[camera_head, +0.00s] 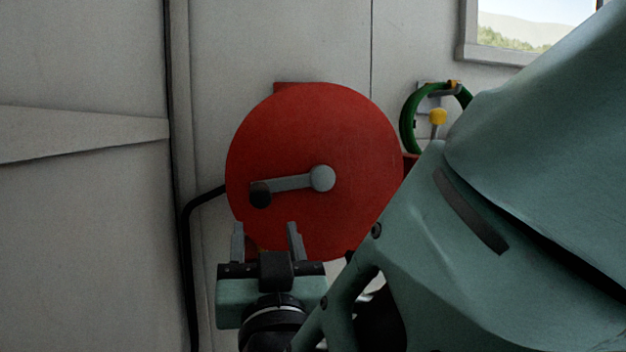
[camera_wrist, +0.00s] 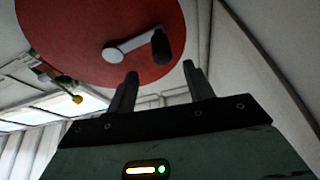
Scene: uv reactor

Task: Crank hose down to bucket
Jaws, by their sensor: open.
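A round red hose reel (camera_head: 300,120) is mounted on the wall in the middle of the head view, and it also fills the top of the wrist view (camera_wrist: 70,40). A grey crank arm (camera_head: 291,183) runs from its hub to a black handle (camera_head: 260,194) at the lower left. The handle also shows in the wrist view (camera_wrist: 161,46), above the fingers. A black hose (camera_head: 184,245) leaves the reel's left side and hangs down along the wall. My gripper (camera_head: 266,235) is open and empty, just below the handle and apart from it. No bucket is visible.
A green ring (camera_head: 408,118) and a yellow knob (camera_head: 438,116) are on the wall right of the reel. A window (camera_head: 520,30) is at the upper right. My arm covers the lower right. Bare wall lies to the left.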

